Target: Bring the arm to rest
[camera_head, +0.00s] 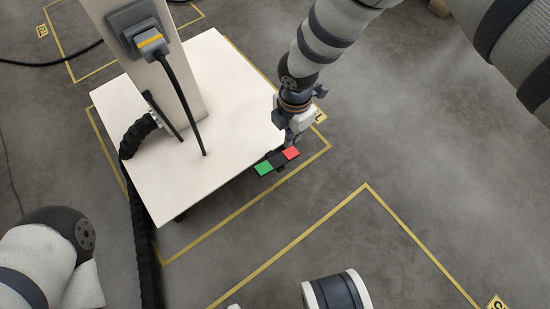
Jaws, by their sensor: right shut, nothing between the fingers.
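My right gripper (292,141) points down at the right corner of a cream-white platform (232,85). It is shut and empty. Its tips are just behind a small panel (279,160) with a green left part, a black middle and a red right part. The tips look close to the red part; I cannot tell whether they touch it. My right arm comes in from the upper right. Part of my left arm shows at the lower left, but its gripper is not in view.
A cream post (177,88) stands on the platform, with a grey plug box (139,27) and a black cable (187,98). A thick black ribbed hose (139,215) runs down the platform's left side. Yellow tape lines (300,237) mark the grey floor, which is open at right.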

